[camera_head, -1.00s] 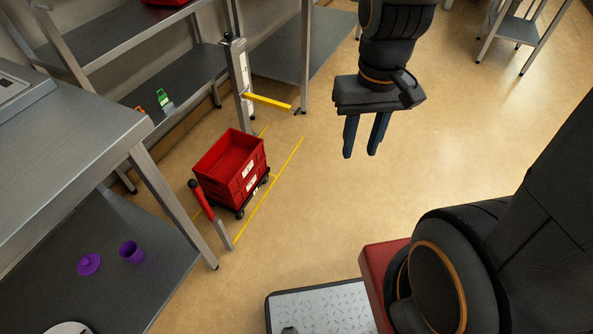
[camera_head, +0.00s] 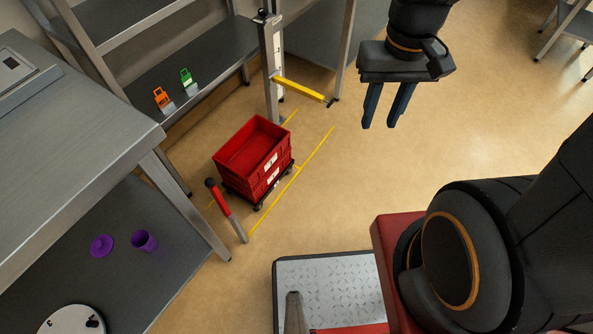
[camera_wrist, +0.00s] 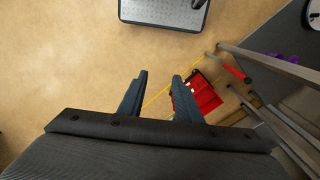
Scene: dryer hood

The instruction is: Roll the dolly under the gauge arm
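The dolly (camera_head: 257,207) is a low dark wheeled base under stacked red crates (camera_head: 254,152). It stands on the floor between yellow floor lines. The gauge arm (camera_head: 300,89) is a yellow bar reaching out from an upright metal post (camera_head: 272,60), behind and right of the dolly. The dolly is in front of the bar, not under it. My gripper (camera_head: 384,108) is open and empty, up in the air to the right of the gauge arm.
Orange (camera_head: 161,97) and green (camera_head: 186,76) tags sit on the back shelf. Open floor lies right.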

